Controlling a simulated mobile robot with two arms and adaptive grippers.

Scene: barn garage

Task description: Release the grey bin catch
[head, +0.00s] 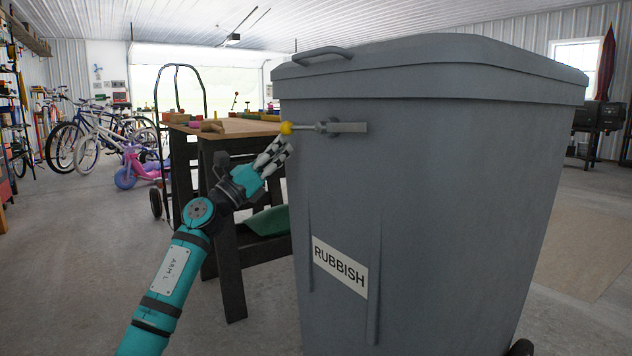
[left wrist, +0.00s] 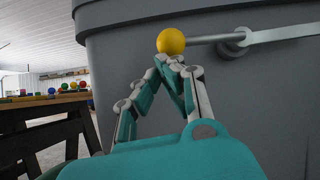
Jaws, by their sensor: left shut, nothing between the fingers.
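The grey bin (head: 440,200) stands at the centre right with its lid (head: 430,72) down and a "RUBBISH" label on its side. Its catch (head: 345,127) is a grey bar lying level just below the lid, with a yellow ball (head: 286,128) at its left end. The ball (left wrist: 171,41) and bar (left wrist: 215,38) also show in the left wrist view. My left gripper (head: 283,146) is shut and empty, with its fingertips just below the ball. In the left wrist view its fingertips (left wrist: 172,62) meet right under the ball; I cannot tell whether they touch it. My right gripper is not in view.
A wooden workbench (head: 240,127) with small coloured items stands behind my left arm. A hand truck (head: 180,90) and several bicycles (head: 90,135) are farther left. A mat (head: 585,248) lies at right.

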